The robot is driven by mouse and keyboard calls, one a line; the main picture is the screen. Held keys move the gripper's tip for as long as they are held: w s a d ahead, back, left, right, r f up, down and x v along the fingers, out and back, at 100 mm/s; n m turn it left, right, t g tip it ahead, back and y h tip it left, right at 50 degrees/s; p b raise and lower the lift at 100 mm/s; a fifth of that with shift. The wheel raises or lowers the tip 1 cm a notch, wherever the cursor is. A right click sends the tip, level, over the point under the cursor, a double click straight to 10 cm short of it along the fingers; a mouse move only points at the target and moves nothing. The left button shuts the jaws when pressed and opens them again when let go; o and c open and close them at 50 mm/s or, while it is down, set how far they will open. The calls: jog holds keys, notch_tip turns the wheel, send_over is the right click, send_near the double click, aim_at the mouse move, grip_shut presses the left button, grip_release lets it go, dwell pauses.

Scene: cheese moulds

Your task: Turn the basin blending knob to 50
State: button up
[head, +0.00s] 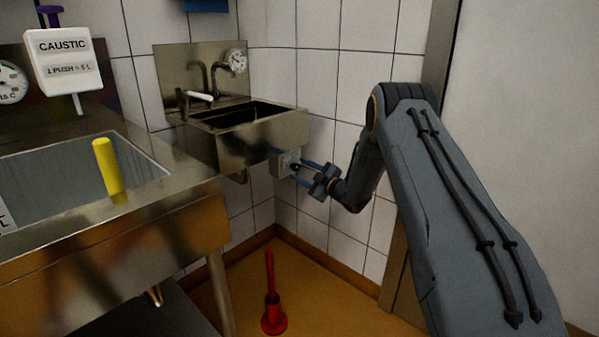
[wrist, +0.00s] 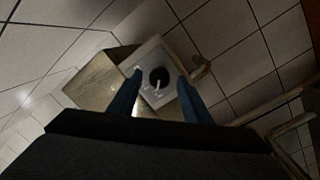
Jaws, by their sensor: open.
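The blending knob (wrist: 159,77) is a dark round knob with a pale pointer on a light square plate (wrist: 152,58). In the head view the plate (head: 286,163) sits at the right end of the steel basin (head: 262,146), below its rim. My gripper (head: 296,172) is at the plate there. In the wrist view my gripper (wrist: 160,92) is open, with one blue finger on each side of the knob. I cannot tell whether the fingers touch it. The scale marks are too small to read.
A round dial (head: 236,61) and taps are above the basin. A larger steel sink (head: 150,205) with a yellow cylinder (head: 107,165) stands at left. A red plunger-like object (head: 272,315) stands on the floor. Tiled walls are close behind the basin.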

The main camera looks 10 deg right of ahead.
jog(key=shift+w+a, duration=0.3)
jog(key=shift+w, duration=0.25)
jog(key=c, duration=1.1)
jog(key=shift+o, duration=0.2)
